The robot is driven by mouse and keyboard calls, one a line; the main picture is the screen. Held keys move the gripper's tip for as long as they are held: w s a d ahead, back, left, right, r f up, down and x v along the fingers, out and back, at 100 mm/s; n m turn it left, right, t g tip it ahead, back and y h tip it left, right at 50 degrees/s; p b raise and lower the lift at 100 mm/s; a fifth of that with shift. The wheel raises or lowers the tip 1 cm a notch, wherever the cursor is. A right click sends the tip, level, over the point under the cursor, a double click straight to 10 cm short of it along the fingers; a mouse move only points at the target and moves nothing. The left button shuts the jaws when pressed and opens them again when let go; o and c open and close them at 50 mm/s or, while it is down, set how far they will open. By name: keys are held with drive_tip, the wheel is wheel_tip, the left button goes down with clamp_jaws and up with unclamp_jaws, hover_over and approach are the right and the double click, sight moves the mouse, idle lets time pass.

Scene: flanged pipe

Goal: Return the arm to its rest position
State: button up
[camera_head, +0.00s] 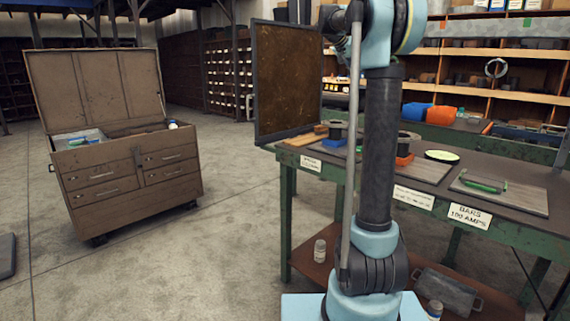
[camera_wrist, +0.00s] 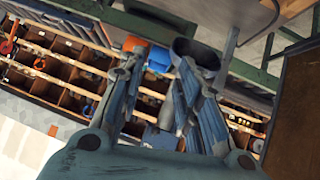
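My arm rises from its light blue base through a dark upright link in the middle of the head view. Its upper part leaves the top of that picture, so my gripper is out of sight there. In the wrist view my gripper (camera_wrist: 158,60) has its two fingers apart, with background shelves showing between them. I see nothing held. A dark round-ended shape shows by the right finger; I cannot tell what it is. The green workbench (camera_head: 479,219) stands right behind my arm in the head view.
A brown tool chest (camera_head: 133,185) with its lid up stands at left. A dark upright panel (camera_head: 287,80) rises at the bench's left end. Boards, a green-handled tool (camera_head: 484,184) and bins lie on the bench. Shelves (camera_head: 510,52) stand behind. Floor between chest and bench is clear.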

drive_tip(key=s+a+f+n+g+y, duration=0.1)
drive_tip(key=s+a+f, duration=0.1)
drive_tip(key=s+f, duration=0.65)
drive_tip(key=s+a+f+n+y, duration=0.15)
drive_tip(key=s+f, duration=0.35)
drive_tip(key=s, duration=0.6)
drive_tip(key=s+a+f+n+g+y, duration=0.1)
drive_tip(key=s+f+n+y, duration=0.1)
drive_tip(key=s+f, duration=0.55)
drive_tip(key=s+a+f+n+y, duration=0.2)
drive_tip(key=s+a+f, duration=0.2)
drive_tip(key=s+f, duration=0.8)
drive_tip(key=s+a+f+n+g+y, duration=0.1)
drive_tip(key=s+a+f, duration=0.3)
drive_tip(key=s+f, duration=0.9)
drive_tip(key=shift+s+a+n+y, duration=0.2)
drive_tip(key=shift+n+y, duration=0.35)
drive_tip(key=shift+n, duration=0.1)
drive_tip(key=shift+w, duration=0.1)
drive_tip(key=shift+w+f, duration=0.15)
drive_tip(key=shift+w, duration=0.2)
